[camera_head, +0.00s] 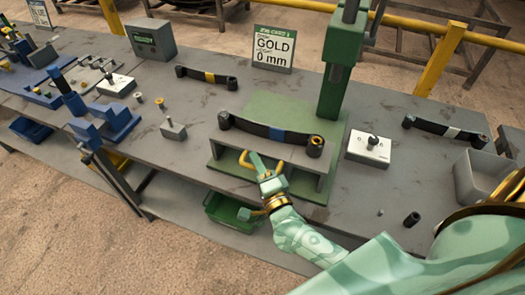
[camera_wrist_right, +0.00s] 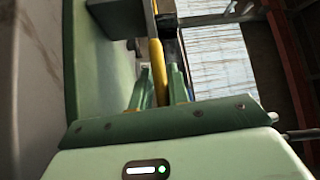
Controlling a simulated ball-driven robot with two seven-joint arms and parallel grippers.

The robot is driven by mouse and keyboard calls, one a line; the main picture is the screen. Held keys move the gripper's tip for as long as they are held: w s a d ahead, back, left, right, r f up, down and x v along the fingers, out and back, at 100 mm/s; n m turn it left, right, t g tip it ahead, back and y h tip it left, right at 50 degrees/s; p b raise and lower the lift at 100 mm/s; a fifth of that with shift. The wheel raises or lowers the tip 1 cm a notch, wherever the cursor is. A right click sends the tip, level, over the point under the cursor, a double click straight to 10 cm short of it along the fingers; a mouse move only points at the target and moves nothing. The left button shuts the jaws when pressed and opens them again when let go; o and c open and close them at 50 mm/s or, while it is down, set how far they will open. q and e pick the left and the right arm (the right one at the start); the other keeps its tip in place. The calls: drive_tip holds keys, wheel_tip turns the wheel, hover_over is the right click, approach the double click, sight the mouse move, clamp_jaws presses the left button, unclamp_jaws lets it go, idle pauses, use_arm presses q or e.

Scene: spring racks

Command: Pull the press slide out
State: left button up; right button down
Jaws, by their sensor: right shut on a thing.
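The green press (camera_head: 333,100) stands on the grey workbench, with its column at the back and a low box-like base at the front. A dark leaf spring (camera_head: 270,132) with rolled ends lies across the top of the base. The slide's yellow handle (camera_head: 247,161) is at the front of the base. My right gripper (camera_head: 264,168) is shut on this handle. In the right wrist view the yellow handle (camera_wrist_right: 158,70) stands between the two green fingers (camera_wrist_right: 160,90). The slide's body is mostly hidden. My left gripper is not in view.
A sign (camera_head: 272,48) reading GOLD, 0 mm stands behind the press. Other leaf springs (camera_head: 206,77) (camera_head: 445,131) lie on both sides. A white switch box (camera_head: 368,149) and a grey bin (camera_head: 482,178) are right of the press. A green crate (camera_head: 228,213) is below the bench edge.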

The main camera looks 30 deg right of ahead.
drive_tip(key=shift+a+r, duration=0.2)
drive_tip(key=shift+r, duration=0.05)
drive_tip(key=c, duration=1.5)
unclamp_jaws()
drive_tip(key=shift+o, duration=0.2)
drive_tip(key=shift+s+a, duration=0.15)
drive_tip(key=shift+s, duration=0.1)
drive_tip(key=shift+f, duration=0.15)
drive_tip(key=shift+s+f, duration=0.1)
drive_tip(key=shift+s, duration=0.3)
drive_tip(key=s+a+f, duration=0.1)
drive_tip(key=s, duration=1.4)
drive_tip(key=shift+s+f, duration=0.15)
drive_tip(key=shift+f, duration=0.2)
